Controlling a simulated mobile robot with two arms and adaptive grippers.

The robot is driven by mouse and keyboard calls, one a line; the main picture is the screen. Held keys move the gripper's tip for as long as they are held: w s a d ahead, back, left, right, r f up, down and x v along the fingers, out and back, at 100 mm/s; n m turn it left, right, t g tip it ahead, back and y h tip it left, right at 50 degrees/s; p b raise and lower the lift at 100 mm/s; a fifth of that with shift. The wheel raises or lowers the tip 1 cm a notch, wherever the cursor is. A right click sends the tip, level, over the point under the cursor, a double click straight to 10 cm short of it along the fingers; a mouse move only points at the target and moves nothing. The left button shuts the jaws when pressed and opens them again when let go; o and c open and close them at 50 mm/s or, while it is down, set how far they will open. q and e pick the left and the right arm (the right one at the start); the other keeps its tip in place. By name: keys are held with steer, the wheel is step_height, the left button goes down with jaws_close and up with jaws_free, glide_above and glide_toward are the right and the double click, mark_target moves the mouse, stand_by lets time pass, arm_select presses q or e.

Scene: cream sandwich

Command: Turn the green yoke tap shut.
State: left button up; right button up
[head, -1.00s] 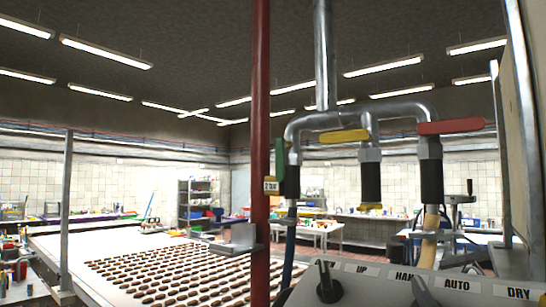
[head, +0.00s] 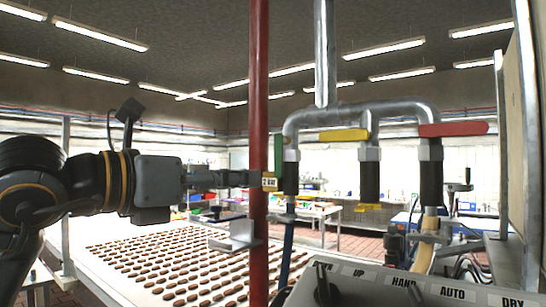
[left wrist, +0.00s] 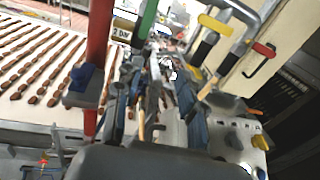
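The green yoke tap handle (head: 278,154) stands upright on the left branch of the pipe yoke, just right of the red post. It also shows in the left wrist view (left wrist: 146,20). My left gripper (head: 246,179) points right, level with the black sleeve below the green tap. Its tip ends by the red post, left of the handle, and whether it touches anything is unclear. The left wrist view is cluttered around the fingers, so their gap cannot be judged. My right gripper is not clearly seen.
The red post (head: 259,90) stands close beside the green tap. The yellow handle (head: 344,135) and red handle (head: 452,129) lie crosswise on the other branches. A control panel (head: 400,287) sits below. A belt of brown pieces (head: 180,268) runs behind.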

arm_select(q)
step_height(320, 180, up, 3)
steer(key=a+t+y, duration=0.2)
steer(key=p, duration=0.8)
glide_toward(277, 160)
steer(key=shift+n, duration=0.4)
steer(key=x, duration=0.7)
steer(key=shift+w+d+r, duration=0.15)
steer(key=shift+w+d, duration=0.05)
steer(key=shift+w, duration=0.05)
steer(key=shift+w+d, duration=0.35)
steer(key=shift+w, duration=0.2)
steer(key=shift+f, duration=0.25)
jaws_close()
